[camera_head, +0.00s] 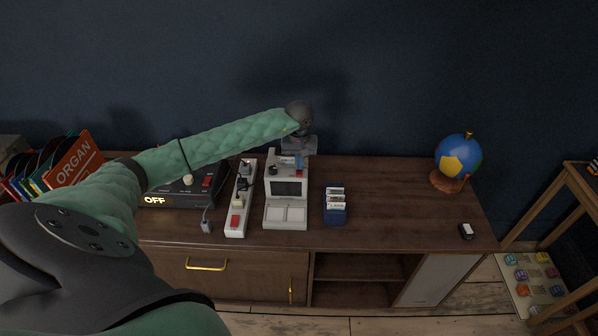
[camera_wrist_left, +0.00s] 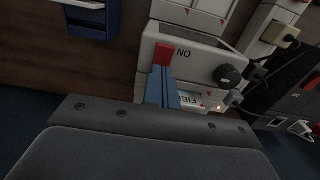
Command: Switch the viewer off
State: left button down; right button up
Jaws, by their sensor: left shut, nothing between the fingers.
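The viewer (camera_head: 287,210) is a pale grey device with a dark screen and two pale panels at its front, standing on the wooden cabinet. Its top carries a black knob (camera_wrist_left: 230,74) and a red switch (camera_wrist_left: 164,55) beside the label "ON". My left gripper (camera_head: 299,163) reaches over the viewer from behind, pointing down. Its blue fingers, also in the left wrist view (camera_wrist_left: 160,76), are shut and empty, with their tips right by the red switch. I cannot tell whether they touch it. The fingers partly cover a label on the viewer. My right gripper is out of view.
A white power strip (camera_head: 241,198) with plugs stands left of the viewer, beside a dark box reading "OFF" (camera_head: 155,200). A blue slide holder (camera_head: 335,212) is close on the right. A globe (camera_head: 458,158) and a small black-and-white item (camera_head: 467,231) stand farther right; the cabinet top between is clear.

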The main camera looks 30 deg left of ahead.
pick_arm(q)
jog(key=shift+r, duration=0.2)
notch_tip(320, 180, up, 7)
jog(key=shift+f, duration=0.15)
dwell(0.7)
dwell(0.4)
